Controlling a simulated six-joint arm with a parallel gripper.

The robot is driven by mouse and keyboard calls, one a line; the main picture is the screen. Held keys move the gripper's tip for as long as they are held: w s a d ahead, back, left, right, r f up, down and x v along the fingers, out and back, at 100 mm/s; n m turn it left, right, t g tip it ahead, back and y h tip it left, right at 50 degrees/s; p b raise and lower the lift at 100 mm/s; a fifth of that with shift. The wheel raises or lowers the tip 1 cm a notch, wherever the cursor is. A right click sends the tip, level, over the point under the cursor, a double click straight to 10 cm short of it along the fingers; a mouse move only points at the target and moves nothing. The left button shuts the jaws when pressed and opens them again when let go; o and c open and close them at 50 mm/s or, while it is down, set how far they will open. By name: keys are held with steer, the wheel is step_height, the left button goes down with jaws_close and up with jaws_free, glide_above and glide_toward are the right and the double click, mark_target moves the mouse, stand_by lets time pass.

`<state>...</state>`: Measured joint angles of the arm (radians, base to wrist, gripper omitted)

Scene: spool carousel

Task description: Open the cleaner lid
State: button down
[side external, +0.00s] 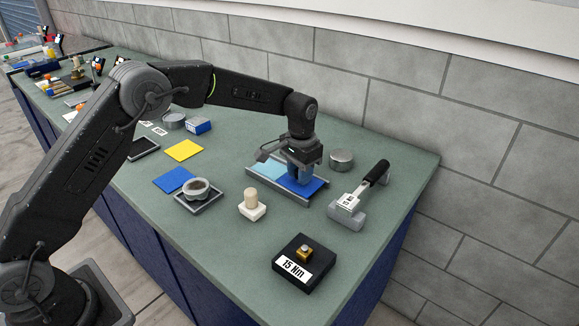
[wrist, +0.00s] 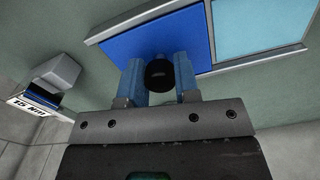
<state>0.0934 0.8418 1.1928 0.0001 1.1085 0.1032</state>
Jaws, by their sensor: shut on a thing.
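The cleaner is a low tray with metal rails (side external: 262,199) on the green bench. A dark blue lid panel (side external: 312,191) covers its right part in the side view, and a light blue surface (side external: 264,173) shows on its left part. In the wrist view the dark blue lid (wrist: 140,38) is on the left and the light blue surface (wrist: 258,28) on the right. My gripper (wrist: 159,78) points down at the lid, its blue fingers on either side of a round black knob (wrist: 159,72). It is shut on this knob. The side view hides the knob behind the fingers.
A black-handled tool (side external: 351,207) lies right of the cleaner, and a metal cylinder (side external: 341,157) stands behind. Blue and yellow squares lie left.

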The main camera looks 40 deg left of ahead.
steer(key=c, duration=0.8)
jaws_free()
steer(key=shift+c, duration=0.2)
steer(key=shift+r, duration=0.1)
step_height(320, 180, up, 14)
steer(key=s+a+r+n+t, duration=0.1)
steer(key=s+a+r, duration=0.1)
steer(key=s+r, duration=0.45)
steer(key=s+a+r+t, duration=0.1)
steer(key=s+r+t, duration=0.15)
steer(key=s, duration=0.65)
steer(key=s+a+f+t, duration=0.1)
steer(key=s+f, duration=0.2)
steer(key=s, duration=0.6)
steer(key=s+a+f+n+t, duration=0.1)
steer(key=s+f, duration=0.2)
steer(key=s, duration=0.7)
